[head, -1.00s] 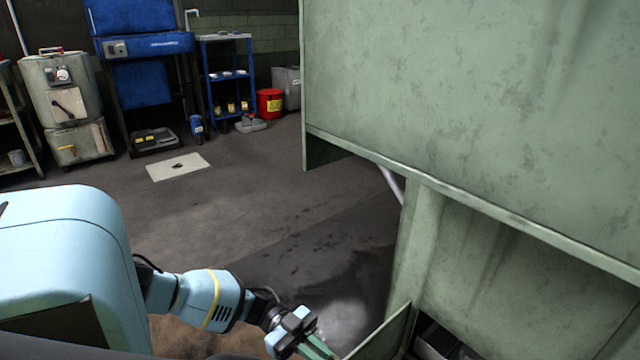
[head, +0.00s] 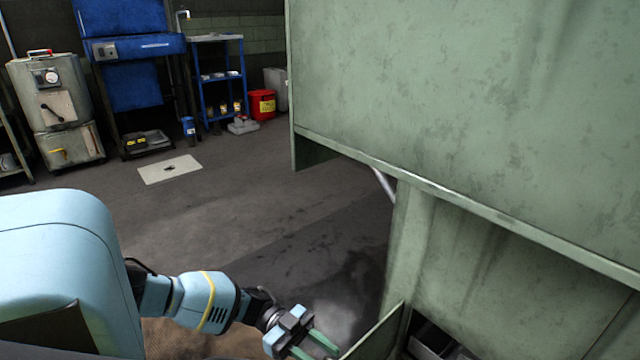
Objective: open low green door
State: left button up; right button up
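The low green door (head: 378,338) shows at the bottom centre as a panel standing out from the green machine, cut off by the lower picture edge. It is swung open, and a dark opening with grey parts inside (head: 435,338) shows to its right. My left gripper (head: 319,350) is just left of the door. Its two greenish fingers are spread with a gap between them and nothing visible in it. One fingertip is close to the door's edge; I cannot tell whether they touch. My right gripper is out of view.
The large green machine housing (head: 470,110) overhangs on the right. Open dark floor (head: 240,230) lies to the left, with a pale plate (head: 169,169) on it. A blue workstation (head: 135,47), a blue shelf cart (head: 220,75) and a red bucket (head: 262,104) stand at the back.

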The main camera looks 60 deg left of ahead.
pick_arm(q)
jog(key=v, duration=0.8)
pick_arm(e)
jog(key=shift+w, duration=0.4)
pick_arm(q)
jog(key=shift+d+r, duration=0.1)
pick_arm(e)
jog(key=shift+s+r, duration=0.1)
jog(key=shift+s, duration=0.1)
